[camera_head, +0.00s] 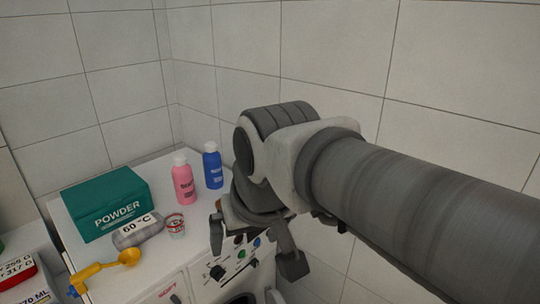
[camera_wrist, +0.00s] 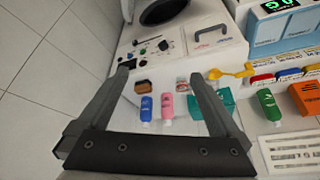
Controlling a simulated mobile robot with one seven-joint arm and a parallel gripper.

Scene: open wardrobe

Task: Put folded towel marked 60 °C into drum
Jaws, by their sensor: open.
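The folded grey towel marked 60 °C (camera_head: 137,231) lies on top of the white washing machine (camera_head: 160,166), in front of the green powder box. The drum opening (camera_head: 241,298) shows as a dark edge at the bottom of the head view, and as a dark round opening (camera_wrist: 165,10) at the top of the wrist view. My gripper (camera_head: 253,250) is open and empty, above the machine's front right part, right of the towel. Its spread fingers (camera_wrist: 162,72) also show in the wrist view.
On the machine top are the green powder box (camera_head: 109,203), a pink bottle (camera_head: 184,183), a blue bottle (camera_head: 212,168), a small cup (camera_head: 176,226) and a yellow scoop (camera_head: 105,266). A tiled wall stands behind. More bottles and boxes (camera_wrist: 270,104) are beside the machine.

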